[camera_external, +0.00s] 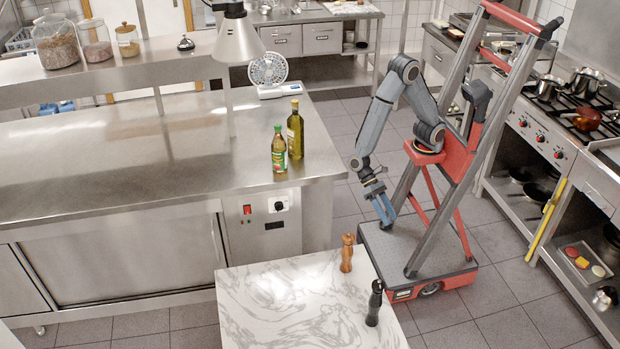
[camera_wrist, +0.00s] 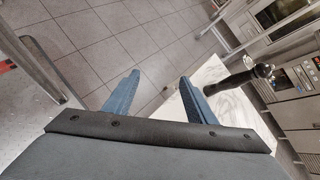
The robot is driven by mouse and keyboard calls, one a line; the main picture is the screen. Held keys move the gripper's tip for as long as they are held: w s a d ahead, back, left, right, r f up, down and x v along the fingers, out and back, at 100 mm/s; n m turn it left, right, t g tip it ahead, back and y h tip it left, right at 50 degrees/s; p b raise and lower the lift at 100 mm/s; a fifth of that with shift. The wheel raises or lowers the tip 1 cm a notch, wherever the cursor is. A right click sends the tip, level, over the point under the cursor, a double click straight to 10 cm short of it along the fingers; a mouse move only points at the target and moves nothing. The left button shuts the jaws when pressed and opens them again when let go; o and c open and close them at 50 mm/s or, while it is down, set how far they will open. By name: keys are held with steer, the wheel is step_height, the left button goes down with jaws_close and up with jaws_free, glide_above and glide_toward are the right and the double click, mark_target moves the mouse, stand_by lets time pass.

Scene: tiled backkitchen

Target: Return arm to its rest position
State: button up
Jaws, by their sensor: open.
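My gripper (camera_external: 385,209) hangs in the air in the external view, pointing down in front of my red frame, between the steel counter and the stove side. Its blue fingers (camera_wrist: 160,83) are apart in the wrist view, and nothing is between them. Floor tiles show beyond the fingertips. My arm is bent at the elbow, with its upper links raised and its forearm hanging down.
A marble table (camera_external: 300,305) carries a wooden mill (camera_external: 347,253) and a black mill (camera_external: 374,303); the black mill also shows in the wrist view (camera_wrist: 240,78). A steel counter (camera_external: 120,170) holds two bottles (camera_external: 279,150) and a small fan (camera_external: 268,70). A stove (camera_external: 545,125) stands right.

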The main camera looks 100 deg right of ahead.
steer(key=s+d+r+n+t+h+p, duration=0.1)
steer(key=d+r+n+h, duration=0.1)
steer(key=d, duration=0.8)
steer(key=s+d+r+n+t+h+p, duration=0.1)
steer(key=d+r+n+h, duration=0.1)
steer(key=d, duration=0.9)
steer(key=d+r+n+t+h+p, duration=0.1)
steer(key=d+n+h, duration=0.3)
steer(key=d, duration=0.7)
steer(key=shift+s+d+r+t+h+p, duration=0.25)
steer(key=shift+s+r+t+h, duration=0.2)
steer(key=shift+h, duration=0.25)
